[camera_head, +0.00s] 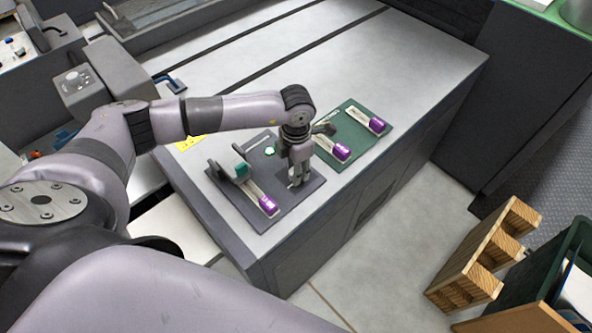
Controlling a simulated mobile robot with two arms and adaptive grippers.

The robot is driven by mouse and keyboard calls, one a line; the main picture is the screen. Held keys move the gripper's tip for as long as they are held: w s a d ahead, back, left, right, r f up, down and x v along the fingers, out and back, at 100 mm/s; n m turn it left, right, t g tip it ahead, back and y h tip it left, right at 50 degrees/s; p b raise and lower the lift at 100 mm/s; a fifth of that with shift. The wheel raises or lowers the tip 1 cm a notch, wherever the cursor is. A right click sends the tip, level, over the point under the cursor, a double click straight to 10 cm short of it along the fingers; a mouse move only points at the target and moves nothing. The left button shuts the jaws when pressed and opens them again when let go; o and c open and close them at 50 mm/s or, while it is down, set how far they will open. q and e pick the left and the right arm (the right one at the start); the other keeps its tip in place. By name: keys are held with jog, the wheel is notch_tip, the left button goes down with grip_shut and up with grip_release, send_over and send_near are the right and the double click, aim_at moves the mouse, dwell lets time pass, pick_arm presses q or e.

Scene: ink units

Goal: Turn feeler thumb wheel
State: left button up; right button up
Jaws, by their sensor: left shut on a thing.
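My left gripper (297,181) points down over the right part of a dark grey plate (240,203) on the machine's top. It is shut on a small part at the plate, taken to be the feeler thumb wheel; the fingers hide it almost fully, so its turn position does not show. On the same plate, left of the gripper, is a pale bar with a purple end (268,205) and a grey upright piece with a teal block (241,171). My right gripper is not in view.
A green plate (345,110) with two purple-ended bars (377,125) lies just right of the gripper. The machine top (400,60) is clear at the back. A wooden pallet (485,258) and green bin (570,250) stand on the floor at right.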

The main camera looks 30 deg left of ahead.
pick_arm(q)
jog(key=o, duration=1.1)
jog(key=shift+o, duration=0.2)
notch_tip(320, 180, up, 12)
dwell(0.8)
